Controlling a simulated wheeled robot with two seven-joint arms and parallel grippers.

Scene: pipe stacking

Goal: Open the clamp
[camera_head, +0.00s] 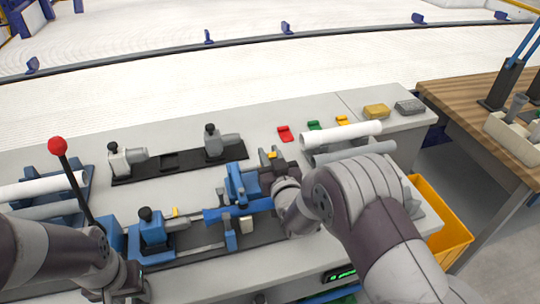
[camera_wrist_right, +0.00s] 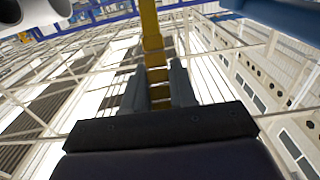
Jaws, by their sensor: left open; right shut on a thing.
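A blue clamp (camera_head: 240,185) stands on the bench fixture near the middle of the head view, with a blue bar (camera_head: 240,210) across its front. My right gripper (camera_head: 272,165) is beside the clamp on its right side. In the right wrist view, the dark fingers (camera_wrist_right: 160,85) are shut on a yellow handle (camera_wrist_right: 151,35), which runs up away from them. A small yellow tip (camera_head: 272,155) also shows by the gripper in the head view. My left gripper (camera_head: 118,291) is open at the lower left, apart from the clamp. Its fingertips are hard to make out.
A second blue fixture with a black knob (camera_head: 150,228) stands left of the clamp. A red-topped lever (camera_head: 58,146) rises further left. White pipes lie at the left and right (camera_head: 340,135). A dark rail with grey clamps (camera_head: 185,165) is behind. A yellow bin (camera_head: 440,225) stands right.

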